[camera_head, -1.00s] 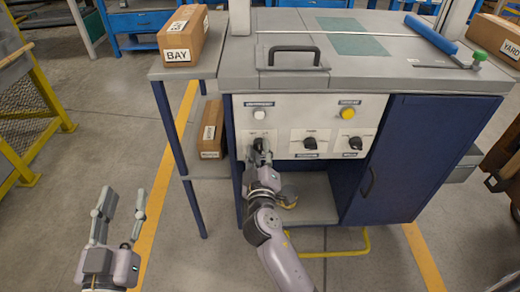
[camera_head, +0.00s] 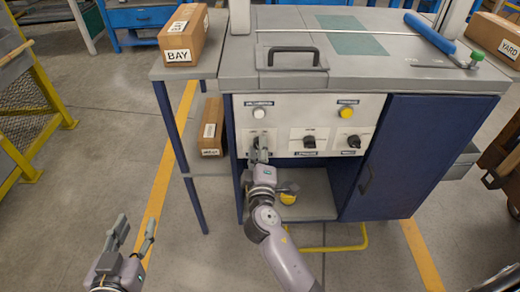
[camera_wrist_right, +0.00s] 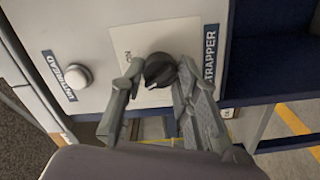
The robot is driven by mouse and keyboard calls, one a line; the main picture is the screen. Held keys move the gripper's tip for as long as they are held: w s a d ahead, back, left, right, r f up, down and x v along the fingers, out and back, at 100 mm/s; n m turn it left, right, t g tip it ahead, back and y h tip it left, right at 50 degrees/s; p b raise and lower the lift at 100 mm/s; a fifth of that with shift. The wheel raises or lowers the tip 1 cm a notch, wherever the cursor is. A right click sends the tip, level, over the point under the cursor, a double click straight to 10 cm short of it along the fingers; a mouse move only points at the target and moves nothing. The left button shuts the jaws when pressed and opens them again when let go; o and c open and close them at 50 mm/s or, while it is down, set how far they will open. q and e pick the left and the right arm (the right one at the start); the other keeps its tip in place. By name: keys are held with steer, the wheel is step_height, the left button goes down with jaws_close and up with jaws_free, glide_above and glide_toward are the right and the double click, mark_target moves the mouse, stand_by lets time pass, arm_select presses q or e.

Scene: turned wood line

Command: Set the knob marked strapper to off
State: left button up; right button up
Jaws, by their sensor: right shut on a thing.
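The strapper knob (camera_wrist_right: 160,69) is black and sits on a white plate on the machine's front panel. In the right wrist view its label (camera_wrist_right: 210,52) shows partly, reading "TRAPPER", and "ON" is printed on the plate. My right gripper (camera_wrist_right: 160,76) is shut on the knob, one finger on each side. In the head view the right gripper (camera_head: 258,156) is at the leftmost knob (camera_head: 259,140), which it partly hides. I cannot tell the knob's exact setting. My left gripper (camera_head: 136,230) is open and empty at the lower left, above the floor.
Two more black knobs, a middle one (camera_head: 309,142) and a right one (camera_head: 354,142), share the panel. A white button (camera_head: 259,113) and a yellow button (camera_head: 346,112) are above. A side shelf (camera_head: 158,74) with cartons stands left. A yellow object (camera_head: 288,198) lies below the panel.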

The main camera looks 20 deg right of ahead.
steer(key=o, duration=1.2)
steer(key=shift+c, duration=0.2)
steer(key=v, duration=1.2)
